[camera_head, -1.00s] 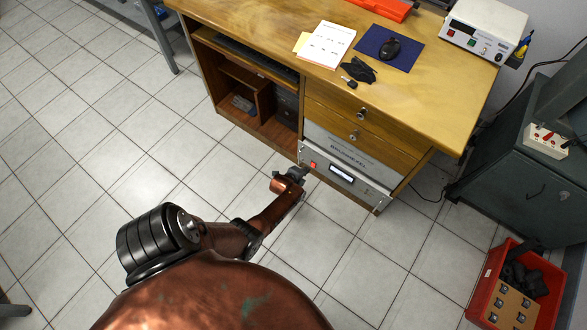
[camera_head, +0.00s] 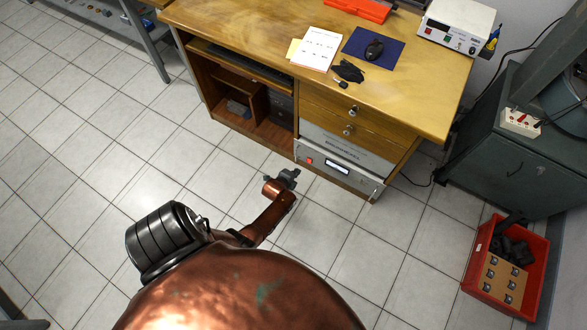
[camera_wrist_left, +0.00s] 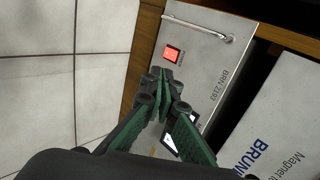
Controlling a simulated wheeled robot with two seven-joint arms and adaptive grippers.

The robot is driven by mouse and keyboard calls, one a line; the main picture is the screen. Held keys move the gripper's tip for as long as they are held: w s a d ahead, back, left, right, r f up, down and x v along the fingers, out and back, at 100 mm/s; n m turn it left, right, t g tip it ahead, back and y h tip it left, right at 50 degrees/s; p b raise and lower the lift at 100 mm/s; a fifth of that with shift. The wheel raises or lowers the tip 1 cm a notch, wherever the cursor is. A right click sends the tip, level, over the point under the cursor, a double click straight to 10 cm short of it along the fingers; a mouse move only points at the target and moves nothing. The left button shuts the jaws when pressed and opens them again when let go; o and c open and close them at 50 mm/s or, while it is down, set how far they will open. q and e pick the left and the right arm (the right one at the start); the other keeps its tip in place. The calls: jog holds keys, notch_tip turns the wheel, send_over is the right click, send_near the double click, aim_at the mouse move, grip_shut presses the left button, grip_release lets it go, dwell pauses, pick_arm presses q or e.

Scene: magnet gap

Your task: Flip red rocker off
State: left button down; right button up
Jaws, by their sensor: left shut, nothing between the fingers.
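The red rocker (camera_head: 310,161) is on the left part of the front of a grey rack unit (camera_head: 353,180) low in the desk. In the left wrist view the rocker (camera_wrist_left: 171,54) looks bright red, as if lit. A display (camera_head: 338,169) sits beside it on the same panel. My left gripper (camera_head: 289,176) is just left of and in front of the panel, apart from it. In the wrist view my left gripper (camera_wrist_left: 162,76) has its fingers together, empty, with the tips just below the rocker. Which way the rocker is tipped cannot be told. My right gripper is not in view.
The wooden desk (camera_head: 235,50) stands above the unit, with drawers (camera_head: 348,118) and an open compartment at left. A metal handle (camera_wrist_left: 197,27) sticks out near the rocker. A red crate (camera_head: 541,268) stands at right. The tiled floor before the unit is free.

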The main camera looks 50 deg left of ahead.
pick_arm(q)
jog(key=shift+s+r, duration=0.25)
jog(key=shift+s, duration=0.05)
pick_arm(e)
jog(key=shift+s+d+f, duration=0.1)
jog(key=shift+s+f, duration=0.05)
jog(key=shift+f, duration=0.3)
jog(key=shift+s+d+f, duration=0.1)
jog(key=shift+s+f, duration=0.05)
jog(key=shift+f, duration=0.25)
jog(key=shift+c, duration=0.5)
